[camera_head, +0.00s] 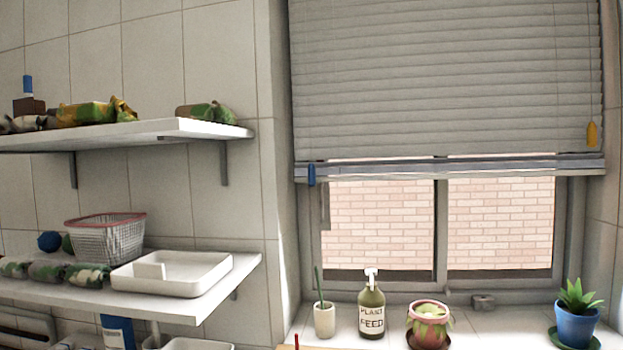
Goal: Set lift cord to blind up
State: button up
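A grey slatted blind (445,80) covers the upper half of the window, and its bottom rail (480,166) hangs level with the upper part of the panes. A blue cord pull (311,175) hangs at the blind's lower left corner. A yellow cord pull (592,133) hangs near its right edge, a little higher. The cords themselves are too thin to make out clearly. I cannot tell from this view which pull is the lift cord. My gripper is not in view.
The sill holds a white cup (324,320), a green plant feed bottle (371,312), a pink-rimmed pot (428,325) and a blue plant pot (575,327).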

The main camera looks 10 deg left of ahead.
aim_at(312, 175)
jog(key=z, duration=0.2)
jog(key=i, duration=1.95)
jog(key=z, duration=0.25)
